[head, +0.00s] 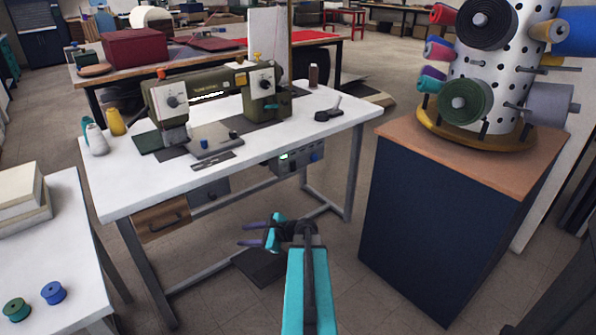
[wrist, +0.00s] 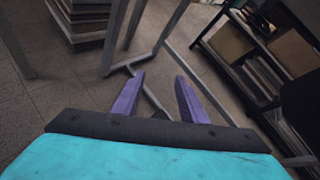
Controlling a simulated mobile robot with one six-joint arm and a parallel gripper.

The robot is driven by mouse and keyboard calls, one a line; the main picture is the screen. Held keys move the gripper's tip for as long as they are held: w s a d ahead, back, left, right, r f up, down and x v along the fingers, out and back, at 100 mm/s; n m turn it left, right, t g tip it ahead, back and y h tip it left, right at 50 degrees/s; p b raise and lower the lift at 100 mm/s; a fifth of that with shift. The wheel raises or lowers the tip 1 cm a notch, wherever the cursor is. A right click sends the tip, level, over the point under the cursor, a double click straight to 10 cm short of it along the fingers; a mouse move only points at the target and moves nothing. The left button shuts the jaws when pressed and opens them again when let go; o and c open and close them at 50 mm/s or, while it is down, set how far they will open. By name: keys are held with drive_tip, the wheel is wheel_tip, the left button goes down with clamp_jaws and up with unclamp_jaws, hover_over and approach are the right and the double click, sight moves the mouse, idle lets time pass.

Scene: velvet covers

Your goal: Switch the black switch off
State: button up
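A small grey control box (head: 299,159) hangs under the front edge of the white sewing table (head: 330,128). It has a lit green spot and blue parts on its face; a black switch on it is too small to make out. My gripper (head: 246,235) is in front of the table, lower than the box and to its left. Its two purple fingers point left in the head view. In the wrist view my gripper (wrist: 156,92) has its fingers apart with nothing between them. The control box is not recognisable in the wrist view.
An olive sewing machine (head: 215,95) and a black handled item (head: 328,113) are on the table. A drawer unit (head: 165,215) hangs beneath it. A dark blue cabinet (head: 430,220) stands right, bearing a spool tower (head: 492,90). Open floor lies between.

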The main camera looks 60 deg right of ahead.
sight(293, 162)
drive_tip(key=s+d+r+m+t+h+b, duration=0.1)
drive_tip(key=s+d+r+m+h, duration=0.1)
drive_tip(key=s+d+r, duration=0.3)
drive_tip(key=s+d+r+m+t+h+b, duration=0.2)
drive_tip(key=s+d+r+m, duration=0.3)
drive_tip(key=d, duration=0.6)
drive_tip(key=s+d+r+m+t+h+b, duration=0.1)
drive_tip(key=s+d+r+m+h, duration=0.2)
drive_tip(key=d, duration=0.5)
wheel_tip(293, 162, up, 2)
drive_tip(key=s+h, duration=0.1)
drive_tip(key=s, duration=0.1)
drive_tip(key=shift+s+r+t+b, duration=0.2)
drive_tip(key=shift+s+t+b, duration=0.1)
drive_tip(key=shift+t, duration=0.1)
drive_tip(key=shift+w+d, duration=0.15)
drive_tip(key=b+x, duration=0.2)
drive_tip(key=x, duration=1.1)
drive_tip(key=shift+w, duration=0.3)
